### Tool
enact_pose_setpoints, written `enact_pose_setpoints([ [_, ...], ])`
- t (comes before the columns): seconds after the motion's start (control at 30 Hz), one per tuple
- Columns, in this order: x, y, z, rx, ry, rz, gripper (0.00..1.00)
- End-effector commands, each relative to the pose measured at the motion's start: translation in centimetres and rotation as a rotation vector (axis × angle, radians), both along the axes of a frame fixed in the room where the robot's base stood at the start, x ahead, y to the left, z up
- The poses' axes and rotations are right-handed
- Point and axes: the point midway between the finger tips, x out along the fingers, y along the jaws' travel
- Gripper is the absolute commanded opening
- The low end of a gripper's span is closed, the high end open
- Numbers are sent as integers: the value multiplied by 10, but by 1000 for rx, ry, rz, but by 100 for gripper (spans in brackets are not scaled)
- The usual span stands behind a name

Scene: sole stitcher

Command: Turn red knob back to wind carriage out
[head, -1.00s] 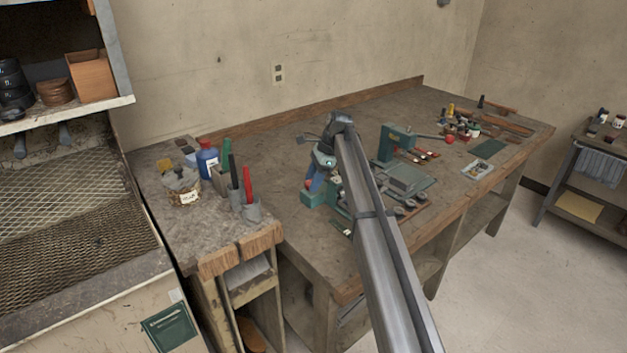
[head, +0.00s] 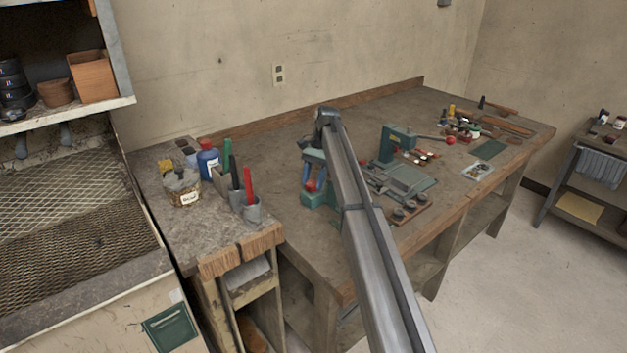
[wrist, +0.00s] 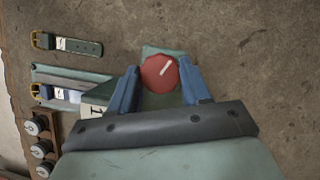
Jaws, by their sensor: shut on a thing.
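The red knob (wrist: 158,72) has a white pointer line slanting to the upper right in the wrist view. The knob (head: 311,186) also shows small in the head view, low between blue fingers at the teal base (head: 318,200). My gripper (wrist: 160,82) has its two blue fingers on either side of the knob and is shut on it. In the head view my gripper (head: 313,181) points down, with my arm to its right. Part of the teal base (wrist: 156,50) shows behind the knob. I cannot make out the carriage's position with certainty.
A green press with a red-ended lever (head: 397,143) and a teal plate (head: 405,180) stand to the right on the bench. Round dark pieces on a wooden strip (wrist: 41,148) and a buckled strap (wrist: 70,44) lie left in the wrist view. Bare bench lies right there.

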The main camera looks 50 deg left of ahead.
Motion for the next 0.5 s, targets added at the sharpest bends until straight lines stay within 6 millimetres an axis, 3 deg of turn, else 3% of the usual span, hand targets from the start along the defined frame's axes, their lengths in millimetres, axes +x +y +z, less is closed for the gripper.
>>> enact_pose_setpoints([
  [0.5,1,0,-1,-1,-2,51,17],
])
